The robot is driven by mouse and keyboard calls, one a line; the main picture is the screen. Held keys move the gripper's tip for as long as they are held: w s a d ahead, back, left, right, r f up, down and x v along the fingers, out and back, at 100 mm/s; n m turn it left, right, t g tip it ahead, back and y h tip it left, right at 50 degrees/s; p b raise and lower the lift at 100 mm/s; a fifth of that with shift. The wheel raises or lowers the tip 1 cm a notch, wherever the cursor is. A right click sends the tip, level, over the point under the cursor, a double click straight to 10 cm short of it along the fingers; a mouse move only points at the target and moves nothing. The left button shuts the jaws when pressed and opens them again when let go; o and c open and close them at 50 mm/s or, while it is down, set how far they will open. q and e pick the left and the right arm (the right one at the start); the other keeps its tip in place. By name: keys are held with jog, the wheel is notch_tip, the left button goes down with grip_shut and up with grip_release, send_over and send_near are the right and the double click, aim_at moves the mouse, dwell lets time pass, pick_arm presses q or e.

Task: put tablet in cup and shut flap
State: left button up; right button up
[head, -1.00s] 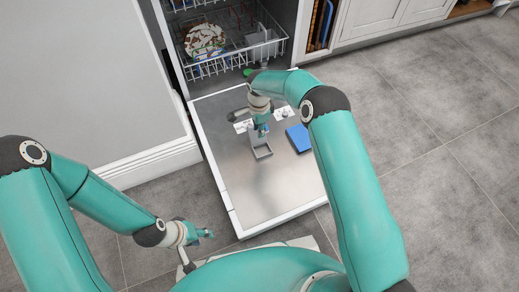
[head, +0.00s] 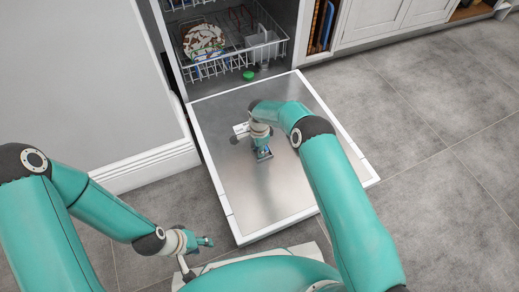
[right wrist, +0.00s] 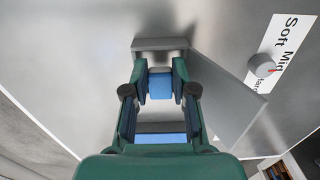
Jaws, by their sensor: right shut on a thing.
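My right gripper (head: 263,153) is shut on a small blue tablet, low over the open dishwasher door. In the right wrist view, the tablet (right wrist: 160,86) is between the fingertips. A grey raised rim of the cup (right wrist: 160,44) shows just beyond the fingertips, and the gripper hides most of the cup. I cannot tell whether the tablet touches it. A grey flat panel, seemingly the flap (right wrist: 238,100), slants to the right of the gripper. My left gripper (head: 203,242) is empty, off the door's near left corner; its opening is too small to tell.
The dishwasher door (head: 285,205) lies open, its near part clear. A white label (right wrist: 290,45) and a knob (right wrist: 262,65) are beside the cup. The rack (head: 225,62) holds a patterned plate (head: 203,42). A green round piece (head: 248,75) sits below the rack.

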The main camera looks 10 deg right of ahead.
jog(key=shift+f+b, duration=0.6)
jog(key=shift+b, duration=0.2)
jog(key=o, duration=0.6)
jog(key=shift+c, duration=0.2)
jog(key=shift+o, duration=0.4)
jog(key=shift+s, duration=0.1)
